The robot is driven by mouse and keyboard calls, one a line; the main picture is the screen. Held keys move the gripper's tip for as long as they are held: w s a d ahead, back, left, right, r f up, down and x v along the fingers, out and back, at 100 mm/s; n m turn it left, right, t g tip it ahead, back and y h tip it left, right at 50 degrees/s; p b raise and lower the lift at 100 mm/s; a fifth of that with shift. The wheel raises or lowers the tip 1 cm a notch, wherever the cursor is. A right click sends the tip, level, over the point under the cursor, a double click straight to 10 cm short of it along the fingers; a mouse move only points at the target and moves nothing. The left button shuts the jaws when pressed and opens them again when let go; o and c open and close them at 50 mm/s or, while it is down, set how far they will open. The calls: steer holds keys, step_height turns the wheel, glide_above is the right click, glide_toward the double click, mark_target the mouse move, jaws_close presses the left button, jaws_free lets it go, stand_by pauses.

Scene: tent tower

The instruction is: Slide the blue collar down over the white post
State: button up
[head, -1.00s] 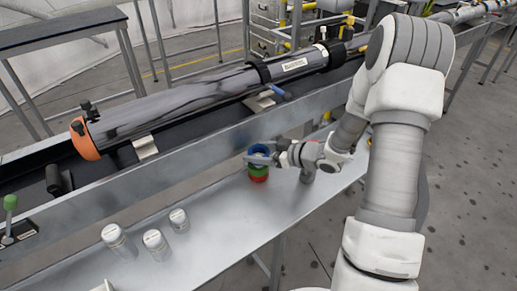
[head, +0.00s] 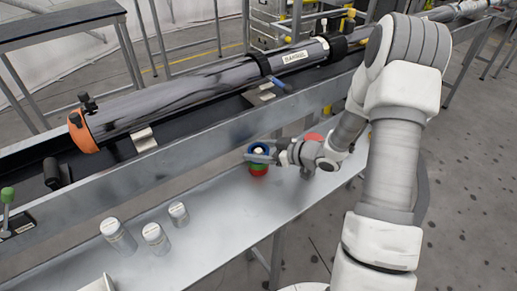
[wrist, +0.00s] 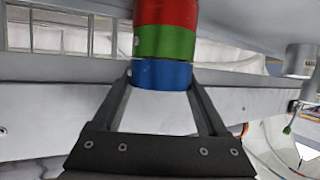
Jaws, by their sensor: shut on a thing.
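The blue collar (head: 259,144) is around the white post, whose pale top (head: 258,151) shows inside the ring in the head view. My gripper (head: 259,157) is shut on the blue collar, with one finger on each side of it. In the wrist view, where the stack looks upside down, the collar (wrist: 160,74) sits between the fingertips (wrist: 160,82). It lies directly against a green collar (wrist: 164,42), with a red collar (wrist: 165,11) beyond that. No clear gap shows between blue and green. The post's lower part is hidden by the collars.
Several white-topped grey cylinders (head: 153,236) stand on the metal shelf (head: 215,212) to the left. A long dark tube with an orange end (head: 83,132) lies along the rail behind. A red round thing (head: 313,137) shows behind my wrist. The shelf between cylinders and stack is clear.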

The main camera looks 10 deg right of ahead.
steer(key=o, duration=1.4)
steer(key=shift+r, duration=0.1)
steer(key=shift+r, duration=0.35)
steer(key=r+p, duration=0.1)
steer(key=r, duration=0.1)
steer(key=d+r+p, duration=0.1)
steer(key=r, duration=0.1)
steer(key=shift+s+r, duration=0.15)
steer(key=shift+s, duration=0.05)
steer(key=p+v, duration=0.1)
steer(key=v, duration=0.3)
steer(key=w+d+p+v, duration=0.1)
steer(key=v, duration=0.3)
steer(key=w+r+p+v, duration=0.1)
steer(key=v, duration=0.2)
steer(key=shift+s+d+r, duration=0.25)
steer(key=shift+d, duration=0.2)
